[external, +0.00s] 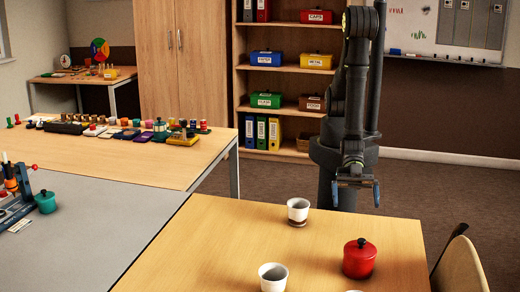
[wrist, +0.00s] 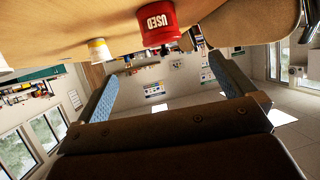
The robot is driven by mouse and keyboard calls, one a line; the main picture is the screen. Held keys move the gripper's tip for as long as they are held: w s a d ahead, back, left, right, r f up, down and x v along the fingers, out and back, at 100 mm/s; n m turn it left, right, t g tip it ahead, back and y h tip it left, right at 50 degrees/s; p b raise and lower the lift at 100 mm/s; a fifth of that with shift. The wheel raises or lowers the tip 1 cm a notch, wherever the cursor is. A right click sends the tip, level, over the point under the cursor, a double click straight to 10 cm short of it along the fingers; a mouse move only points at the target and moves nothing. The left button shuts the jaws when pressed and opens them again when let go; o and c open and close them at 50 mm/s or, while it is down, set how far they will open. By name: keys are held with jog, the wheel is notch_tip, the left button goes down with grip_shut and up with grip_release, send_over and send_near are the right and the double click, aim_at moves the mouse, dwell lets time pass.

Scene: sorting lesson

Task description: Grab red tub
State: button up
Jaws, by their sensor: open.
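The red tub (external: 360,260), round with a lid and a knob, stands upright on the near wooden table (external: 215,225), towards its right side.
A white cup (external: 298,210) stands near the table's far edge, left of my gripper. Another white cup (external: 272,277) stands nearer, left of the tub. A chair (external: 460,268) is at the table's right. The table between the cups and tub is clear.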

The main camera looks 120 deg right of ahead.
jog(key=w+a+r+m+t+h, duration=0.3)
jog(key=w+a+m+t+h, duration=0.1)
jog(key=w+a+t+h, duration=0.15)
jog(key=s+a+m+g+h, duration=0.3)
jog(key=s+a+m+g, duration=0.15)
jog(key=s+a, duration=0.25)
send_near(348, 276)
jog(key=shift+x, duration=2.3)
jog(key=shift+s+f, duration=0.2)
jog(key=shift+c, duration=0.4)
